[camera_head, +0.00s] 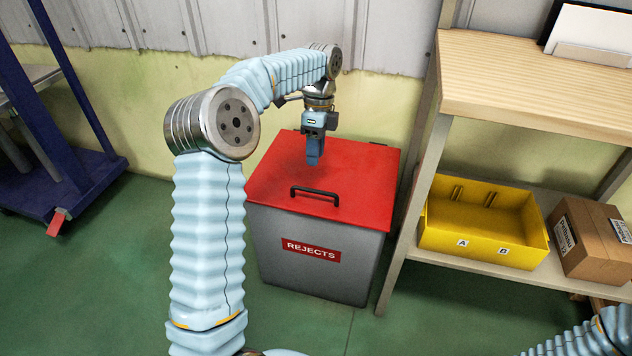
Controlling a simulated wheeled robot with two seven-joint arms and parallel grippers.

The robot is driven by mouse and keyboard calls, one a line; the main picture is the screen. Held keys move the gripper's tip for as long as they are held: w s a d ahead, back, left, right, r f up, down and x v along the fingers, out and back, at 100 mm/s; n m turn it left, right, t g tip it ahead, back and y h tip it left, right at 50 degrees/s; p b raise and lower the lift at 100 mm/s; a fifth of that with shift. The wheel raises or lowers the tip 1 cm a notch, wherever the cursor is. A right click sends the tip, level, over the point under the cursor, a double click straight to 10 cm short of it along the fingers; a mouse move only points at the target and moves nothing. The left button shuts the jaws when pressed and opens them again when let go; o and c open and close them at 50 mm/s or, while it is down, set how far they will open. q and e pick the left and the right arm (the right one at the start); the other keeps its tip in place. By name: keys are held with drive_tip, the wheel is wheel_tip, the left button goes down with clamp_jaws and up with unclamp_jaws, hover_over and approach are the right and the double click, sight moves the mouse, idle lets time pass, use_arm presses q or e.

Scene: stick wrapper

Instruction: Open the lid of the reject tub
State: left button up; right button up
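The reject tub (308,271) is a grey bin with a red "REJECTS" label, standing on the green floor. Its red lid (368,178) lies flat and closed, with a black bar handle (315,193) near the front edge. My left gripper (314,163) points down over the back middle of the lid, behind the handle and apart from it. I cannot tell whether it touches the lid. Its fingers look close together, with nothing seen between them. My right gripper is out of view; only a piece of the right arm shows at the bottom right.
A wooden-topped shelf unit (530,85) stands right beside the tub, its leg close to the tub's right side. Its lower shelf holds a yellow bin (470,240) and a cardboard box (588,238). A blue cart (75,180) stands at the left. The wall is behind; floor is clear left of the tub.

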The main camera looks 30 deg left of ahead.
use_arm(q)
drive_tip(key=f, duration=0.3)
drive_tip(key=s+f, duration=0.1)
drive_tip(key=f, duration=0.2)
drive_tip(key=f+b, duration=0.1)
drive_tip(key=f, duration=0.2)
drive_tip(key=shift+s+d, duration=0.2)
drive_tip(key=shift+s, duration=0.2)
drive_tip(key=shift+c, duration=0.3)
clamp_jaws()
drive_tip(key=shift+r, duration=0.1)
